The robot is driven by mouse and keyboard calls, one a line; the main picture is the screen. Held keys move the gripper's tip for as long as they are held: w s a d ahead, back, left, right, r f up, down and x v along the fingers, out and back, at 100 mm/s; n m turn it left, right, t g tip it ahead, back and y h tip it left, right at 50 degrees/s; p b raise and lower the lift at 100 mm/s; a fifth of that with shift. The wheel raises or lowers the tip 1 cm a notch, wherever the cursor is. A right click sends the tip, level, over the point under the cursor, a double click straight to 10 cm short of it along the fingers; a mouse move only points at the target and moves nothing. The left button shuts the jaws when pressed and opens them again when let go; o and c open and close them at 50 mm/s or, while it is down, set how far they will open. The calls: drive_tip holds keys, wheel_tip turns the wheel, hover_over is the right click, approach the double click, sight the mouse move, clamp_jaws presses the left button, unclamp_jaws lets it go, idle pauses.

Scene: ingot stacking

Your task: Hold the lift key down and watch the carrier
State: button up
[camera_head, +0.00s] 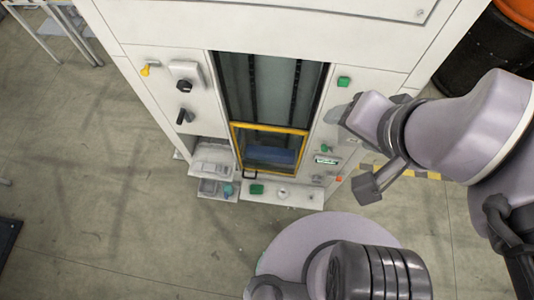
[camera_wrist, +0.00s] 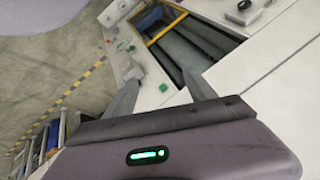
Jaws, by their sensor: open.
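A white machine cabinet (camera_head: 228,28) holds a tall dark shaft behind glass. The carrier, a yellow-edged frame (camera_head: 270,127), is at the shaft's lower end with something blue (camera_head: 283,155) inside; it also shows in the wrist view (camera_wrist: 166,27). A square green key (camera_head: 343,82) is on the panel right of the shaft. A smaller green button (camera_head: 326,148) is lower down. I cannot read which one is the lift key. My gripper (camera_wrist: 160,77) is open and empty, its fingers apart near the panel with the square green key (camera_wrist: 163,87) between them in view. Contact is not clear.
A lit display (camera_head: 326,160) and a red button (camera_head: 339,179) are low on the right panel. A yellow lever (camera_head: 148,69) and black knob (camera_head: 184,86) are on the left panel. Small trays (camera_head: 215,188) stick out below.

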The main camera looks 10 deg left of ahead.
drive_tip(key=shift+c, duration=0.2)
clamp_jaws()
idle(1.4)
